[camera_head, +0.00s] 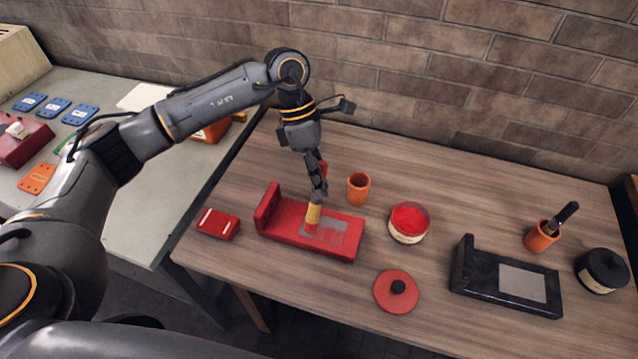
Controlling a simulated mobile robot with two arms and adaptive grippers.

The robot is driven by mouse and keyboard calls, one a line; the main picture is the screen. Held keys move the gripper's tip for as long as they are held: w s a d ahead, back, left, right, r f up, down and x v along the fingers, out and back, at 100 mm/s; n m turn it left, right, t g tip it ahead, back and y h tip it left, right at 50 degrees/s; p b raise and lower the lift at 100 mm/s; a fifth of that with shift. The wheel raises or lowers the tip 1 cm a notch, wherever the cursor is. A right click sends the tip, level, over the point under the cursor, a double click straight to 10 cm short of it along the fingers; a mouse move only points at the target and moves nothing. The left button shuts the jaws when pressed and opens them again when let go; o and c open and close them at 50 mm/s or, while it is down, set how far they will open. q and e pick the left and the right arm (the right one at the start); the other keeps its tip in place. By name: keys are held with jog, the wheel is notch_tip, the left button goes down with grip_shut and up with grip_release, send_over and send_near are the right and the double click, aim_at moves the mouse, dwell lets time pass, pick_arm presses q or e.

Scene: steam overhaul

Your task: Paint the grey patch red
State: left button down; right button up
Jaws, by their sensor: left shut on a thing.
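The red part (284,234), with a raised end wall at its left, lies on the wooden table. A grey patch (347,233) shows on its flat top. My left gripper (317,188) is shut on a brush (314,214) with a yellowish lower part, held nearly upright over the patch. The brush's tip is red and appears to touch the patch near its left end, where a red area shows. An open pot of red paint (409,221) stands to the right. Its red lid (397,291) with a black knob lies in front. My right gripper is not in view.
An orange cup (358,188) stands close behind the red part. A small red block (218,224) lies left. At right are a black part (507,280) with a grey patch, an orange cup (541,236) holding a dark-handled tool, and a black-lidded pot (602,270).

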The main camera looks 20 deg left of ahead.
pick_arm(q)
jog(key=r, duration=0.1)
jog(key=r+p, duration=0.1)
jog(key=shift+a+r, duration=0.25)
jog(key=shift+r, duration=0.05)
jog(key=shift+d+r, duration=0.1)
jog(key=shift+r, duration=0.45)
